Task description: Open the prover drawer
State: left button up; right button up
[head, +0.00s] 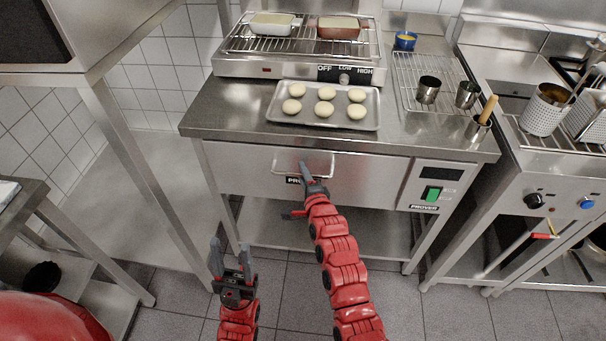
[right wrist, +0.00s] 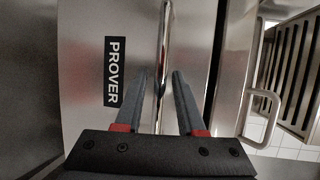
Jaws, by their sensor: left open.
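The prover drawer (head: 240,168) is a steel front under the counter, and it looks shut. Its bar handle (head: 332,164) is near the middle above a PROVER label, partly hidden by my right gripper (head: 305,172). In the right wrist view the handle (right wrist: 163,45) runs between the fingers of my right gripper (right wrist: 160,88), beside the PROVER label (right wrist: 114,72). The fingers are apart, with gaps visible on both sides of the bar. My left gripper (head: 231,254) is open and empty, low in front of the counter.
A tray of dough balls (head: 373,108) lies on the counter above the drawer, before a grill (head: 290,66). A control panel with a green switch (head: 432,194) is right of the drawer. A fryer unit stands further right. The floor in front is clear.

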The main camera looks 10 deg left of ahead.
grip_shut()
dwell(1.2)
